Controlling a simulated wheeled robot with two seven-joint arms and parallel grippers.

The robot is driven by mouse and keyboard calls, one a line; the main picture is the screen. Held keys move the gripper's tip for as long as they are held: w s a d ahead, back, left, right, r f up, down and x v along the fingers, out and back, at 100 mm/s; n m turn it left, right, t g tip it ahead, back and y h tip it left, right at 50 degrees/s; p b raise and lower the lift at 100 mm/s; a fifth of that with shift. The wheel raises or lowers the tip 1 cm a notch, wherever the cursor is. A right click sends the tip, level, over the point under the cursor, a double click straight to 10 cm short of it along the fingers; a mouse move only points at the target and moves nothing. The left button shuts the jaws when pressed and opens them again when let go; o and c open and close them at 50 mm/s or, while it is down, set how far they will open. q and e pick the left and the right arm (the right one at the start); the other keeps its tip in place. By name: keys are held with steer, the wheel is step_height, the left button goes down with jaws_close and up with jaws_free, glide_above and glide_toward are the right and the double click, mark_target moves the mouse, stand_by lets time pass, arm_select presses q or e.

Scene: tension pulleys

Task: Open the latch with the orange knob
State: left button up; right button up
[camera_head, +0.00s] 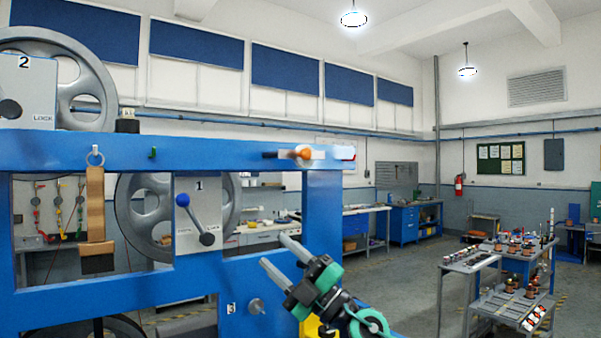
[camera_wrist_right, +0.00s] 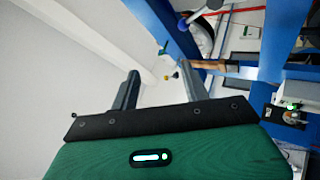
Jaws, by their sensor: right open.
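The latch with the orange knob (camera_head: 304,153) is mounted on the upper blue beam in the head view, toward its right end. A pale block (camera_head: 343,153) sits just right of it. My right gripper (camera_head: 278,252) is below the latch, apart from it, with its fingers pointing up and left. It is open and empty. In the right wrist view its two fingers (camera_wrist_right: 159,82) stand apart with nothing held between them. I cannot make out the orange knob for sure in that view. My left gripper is not in view.
The blue frame (camera_head: 160,290) carries grey pulley wheels, a plate with a blue-knobbed lever (camera_head: 183,200), a hanging brown strap (camera_head: 95,205) and a metal peg (camera_head: 256,306) near my right gripper. Open floor lies to the right, before grey tables (camera_head: 470,262).

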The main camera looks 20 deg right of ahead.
step_height(320, 180, up, 7)
steer(key=w+n+g, duration=0.1)
steer(key=n+g, duration=0.3)
steer(key=n, duration=0.1)
steer(key=m+t+h, duration=0.2)
steer(key=t+h, duration=0.1)
steer(key=h, duration=0.7)
glide_toward(309, 154)
steer(key=p+x, duration=0.7)
steer(key=x, duration=0.4)
steer(key=shift+w+a+r, duration=0.1)
steer(key=shift+w+a, duration=0.05)
steer(key=shift+w, duration=0.05)
steer(key=shift+w+a+p, duration=0.25)
steer(key=shift+w+p, duration=0.1)
steer(key=shift+w, duration=0.15)
steer(key=shift+c, duration=0.5)
